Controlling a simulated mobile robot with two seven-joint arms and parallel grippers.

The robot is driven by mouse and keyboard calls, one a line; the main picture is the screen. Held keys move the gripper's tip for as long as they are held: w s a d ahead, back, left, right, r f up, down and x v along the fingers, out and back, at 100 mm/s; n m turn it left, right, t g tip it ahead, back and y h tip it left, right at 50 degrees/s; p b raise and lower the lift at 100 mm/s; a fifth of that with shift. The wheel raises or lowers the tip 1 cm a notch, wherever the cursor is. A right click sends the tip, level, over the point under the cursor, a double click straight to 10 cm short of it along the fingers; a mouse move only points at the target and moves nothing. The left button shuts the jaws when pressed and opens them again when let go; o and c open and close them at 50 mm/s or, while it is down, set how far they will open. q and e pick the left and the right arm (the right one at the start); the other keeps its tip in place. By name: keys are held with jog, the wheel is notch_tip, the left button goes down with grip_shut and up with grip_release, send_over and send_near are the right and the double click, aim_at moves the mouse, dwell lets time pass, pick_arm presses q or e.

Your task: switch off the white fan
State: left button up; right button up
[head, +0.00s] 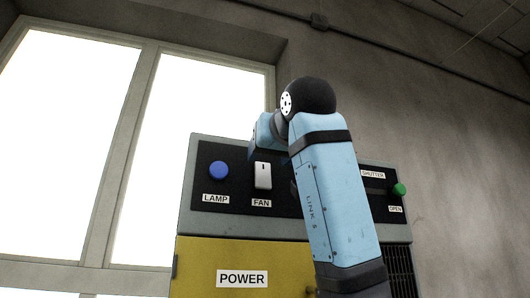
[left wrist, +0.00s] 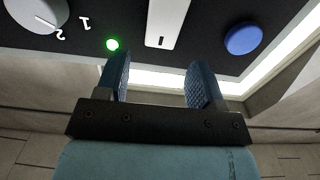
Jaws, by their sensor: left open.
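The white fan switch (head: 263,175) is a rocker with a short dark mark near its upper end, above a FAN label (head: 261,203) on the black panel. It also shows upside down in the left wrist view (left wrist: 166,22), with a lit green lamp (left wrist: 112,44) beside it. My left gripper (left wrist: 157,64) is open and empty, its two blue fingers apart. In that view the switch lies beyond the gap between the fingertips; I see no contact. In the head view my blue arm stands before the panel and I cannot make out the fingers. My right gripper is not in view.
A blue LAMP button (head: 218,170) sits left of the switch. A green knob (head: 399,189) is at the right by the SHUTTER label. A grey dial (left wrist: 34,12) shows in the left wrist view. A yellow POWER door (head: 200,275) is below. My arm hides the panel's middle.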

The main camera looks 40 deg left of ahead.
aim_at(263, 163)
pick_arm(q)
jog(key=shift+p+x, duration=0.3)
jog(key=shift+x, duration=0.9)
jog(key=shift+w+a, duration=0.25)
jog(key=shift+a, duration=0.25)
